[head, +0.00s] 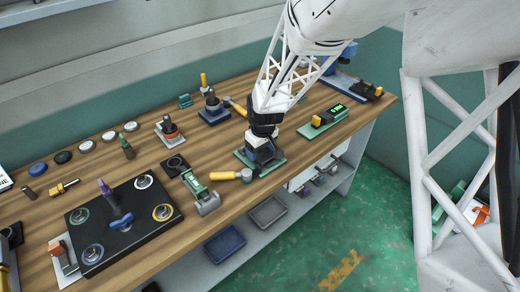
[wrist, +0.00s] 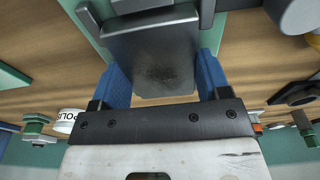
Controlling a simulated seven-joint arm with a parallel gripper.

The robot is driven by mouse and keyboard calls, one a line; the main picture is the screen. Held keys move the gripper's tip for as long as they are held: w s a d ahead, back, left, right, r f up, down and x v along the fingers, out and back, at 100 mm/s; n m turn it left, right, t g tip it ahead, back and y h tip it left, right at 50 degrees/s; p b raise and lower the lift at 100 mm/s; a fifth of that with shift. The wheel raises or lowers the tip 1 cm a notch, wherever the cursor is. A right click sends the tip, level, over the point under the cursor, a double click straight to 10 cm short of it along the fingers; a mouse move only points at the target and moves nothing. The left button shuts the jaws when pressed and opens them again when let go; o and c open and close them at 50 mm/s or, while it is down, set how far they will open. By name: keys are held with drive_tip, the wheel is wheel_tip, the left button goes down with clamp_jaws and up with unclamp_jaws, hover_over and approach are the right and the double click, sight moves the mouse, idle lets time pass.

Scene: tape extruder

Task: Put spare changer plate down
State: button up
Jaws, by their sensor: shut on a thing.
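The spare changer plate, which I take to be the dark grey plate (wrist: 150,45) with a worn patch, sits between the two blue fingers of my gripper (wrist: 160,75) in the wrist view. The fingers are shut on its sides. In the head view my gripper (head: 264,157) is low over a green base (head: 272,170) near the bench's front edge. Dark upright parts of that base show beside the plate in the wrist view. My gripper hides most of the plate in the head view, and I cannot tell whether it touches the base.
A yellow-handled tool (head: 230,175) lies just left of the green base. A green clamp-like device (head: 200,193) stands farther left. A green device with a lit display (head: 325,120) is to the right. A black board (head: 135,240) with round discs fills the bench's front left.

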sight(263, 154)
drive_tip(key=shift+f, duration=0.1)
drive_tip(key=o, duration=1.3)
wheel_tip(263, 154, up, 12)
drive_tip(key=s+d, duration=0.1)
drive_tip(key=shift+d, duration=0.1)
idle(0.5)
